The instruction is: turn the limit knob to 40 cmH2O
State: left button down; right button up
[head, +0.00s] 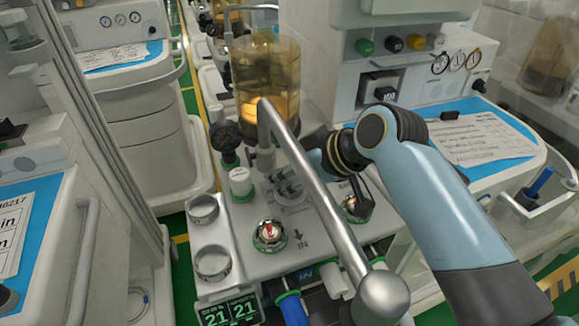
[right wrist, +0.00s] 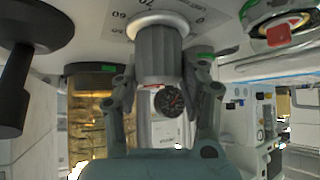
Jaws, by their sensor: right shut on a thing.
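The limit knob (right wrist: 158,55) is a grey ribbed cylinder on a white dial plate (right wrist: 200,16) in the right wrist view. Printed numbers 60, 70 and 0 show around it; I cannot see a 40 mark or where the pointer stands. My right gripper (right wrist: 163,88) has one finger on each side of the knob and is shut on it. In the head view my right gripper (head: 288,187) reaches the top panel from the right, partly hidden behind the silver tube. My left gripper is not in view.
A thick silver tube (head: 320,190) slants across the panel in front of my gripper. A red-marked button (head: 269,234), a white knob (head: 240,181), a black knob (head: 225,138) and an amber canister (head: 266,85) stand nearby. Metal rings (head: 212,262) are at the left edge.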

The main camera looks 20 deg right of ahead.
jog(key=o, duration=1.2)
jog(key=shift+d+r, duration=0.1)
jog(key=v, duration=1.1)
jog(key=shift+s+r, duration=0.25)
jog(key=shift+r, duration=0.05)
jog(key=shift+d, duration=0.1)
